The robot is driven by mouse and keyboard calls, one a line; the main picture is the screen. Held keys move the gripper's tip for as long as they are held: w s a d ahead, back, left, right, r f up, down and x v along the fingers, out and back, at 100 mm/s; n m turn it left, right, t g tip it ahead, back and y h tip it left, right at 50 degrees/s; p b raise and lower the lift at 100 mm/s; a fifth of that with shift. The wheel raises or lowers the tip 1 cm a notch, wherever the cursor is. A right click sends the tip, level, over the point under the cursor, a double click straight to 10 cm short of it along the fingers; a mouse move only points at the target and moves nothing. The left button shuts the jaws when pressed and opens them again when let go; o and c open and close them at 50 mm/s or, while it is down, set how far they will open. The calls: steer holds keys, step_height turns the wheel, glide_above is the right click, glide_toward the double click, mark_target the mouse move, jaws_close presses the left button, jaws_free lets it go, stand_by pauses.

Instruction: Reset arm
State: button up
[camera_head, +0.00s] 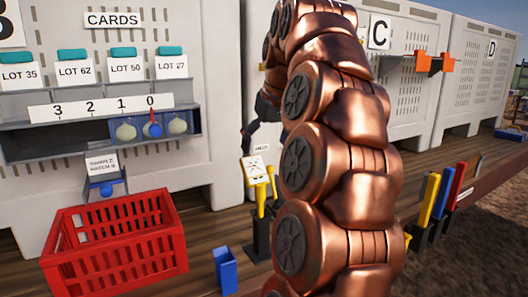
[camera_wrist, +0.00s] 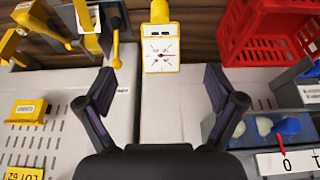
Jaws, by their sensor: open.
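My copper-coloured arm (camera_head: 335,150) rises through the middle of the head view and hides part of the panel behind it. My gripper (camera_wrist: 160,92) shows in the wrist view with its two dark fingers spread wide apart and nothing between them. In the head view only a dark part of the gripper (camera_head: 262,112) shows left of the arm, in front of the pale panel. Beyond the fingertips in the wrist view is a yellow device with a white dial (camera_wrist: 161,52), apart from them.
A red crate (camera_head: 115,250) stands on the wooden deck at the left, near a blue holder (camera_head: 226,270). A shelf marked 3 2 1 0 (camera_head: 100,107) holds pale onions (camera_head: 177,124) and a blue item with a red pointer (camera_head: 153,128). Coloured upright tools (camera_head: 441,198) stand at the right.

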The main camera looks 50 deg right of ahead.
steer(key=shift+s+a+r, duration=0.1)
steer(key=shift+s+r, duration=0.1)
steer(key=shift+r, duration=0.2)
steer(key=shift+a, duration=0.1)
steer(key=s+a+f+n+g+y, duration=0.1)
steer(key=a+f+n, duration=0.1)
steer(key=a+f, duration=0.65)
steer(key=a+f+n+g, duration=0.15)
steer(key=a+f, duration=0.45)
steer(key=a, duration=0.6)
steer(key=s+a+f+g, duration=0.1)
steer(key=s+a+f, duration=0.4)
steer(key=s+f, duration=0.4)
steer(key=s+a+f+g, duration=0.2)
steer(key=s+a+f, duration=0.3)
steer(key=s+f, duration=0.3)
steer(key=shift+s+a+f, duration=0.15)
steer(key=shift+s+f, duration=0.2)
steer(key=shift+s, duration=0.35)
steer(key=shift+g, duration=0.25)
